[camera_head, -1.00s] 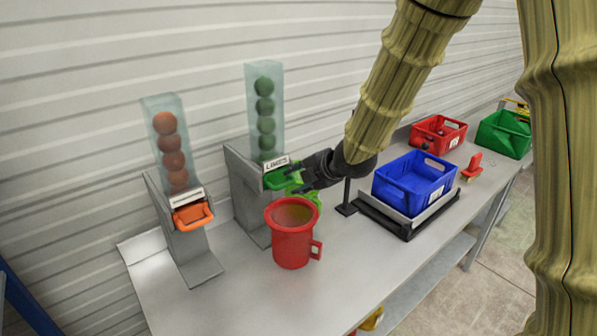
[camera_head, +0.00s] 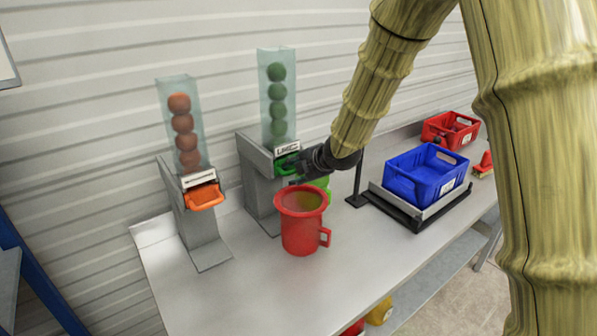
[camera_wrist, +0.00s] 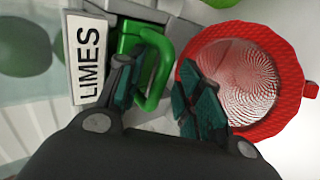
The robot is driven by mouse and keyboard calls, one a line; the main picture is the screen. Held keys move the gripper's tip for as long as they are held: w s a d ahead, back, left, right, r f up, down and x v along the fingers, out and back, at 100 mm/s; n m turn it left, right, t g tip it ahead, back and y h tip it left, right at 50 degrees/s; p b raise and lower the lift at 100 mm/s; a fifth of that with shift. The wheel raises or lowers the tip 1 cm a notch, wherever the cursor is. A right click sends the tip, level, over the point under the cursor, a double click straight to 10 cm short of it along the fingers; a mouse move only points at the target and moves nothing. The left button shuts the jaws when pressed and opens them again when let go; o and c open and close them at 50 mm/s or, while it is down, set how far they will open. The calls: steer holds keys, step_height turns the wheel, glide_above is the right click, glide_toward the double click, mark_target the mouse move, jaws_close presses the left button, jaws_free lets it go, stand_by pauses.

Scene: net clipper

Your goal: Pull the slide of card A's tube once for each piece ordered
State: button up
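The tube labelled LIMES (camera_head: 277,100) holds several green balls. Its green slide handle (camera_head: 288,163) is at the tube's base and shows as a loop in the wrist view (camera_wrist: 161,85). My gripper (camera_head: 303,172) is at this handle. In the wrist view its fingers (camera_wrist: 165,92) are apart, with the handle's outer bar between them and one finger overlapping the loop; contact is unclear. A red mug (camera_head: 301,232) stands upright below the slide. An orange-ball tube (camera_head: 183,125) with an orange slide (camera_head: 204,196) is at left. No readable card A shows.
A blue crate (camera_head: 425,180) sits on a dark-framed stand to the right, with a thin black post (camera_head: 357,185) beside it. A red crate (camera_head: 450,128) is farther back. A light-green thing (camera_head: 322,183) is partly hidden behind the mug. The bench front is clear.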

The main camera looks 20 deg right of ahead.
steer(key=shift+w+f, duration=0.1)
steer(key=shift+w, duration=0.05)
steer(key=shift+c, duration=0.6)
steer(key=shift+a, duration=0.1)
jaws_close()
steer(key=s+d+b, duration=0.1)
steer(key=s+d, duration=0.2)
steer(key=s, duration=0.7)
steer(key=shift+d, duration=0.35)
stand_by(0.6)
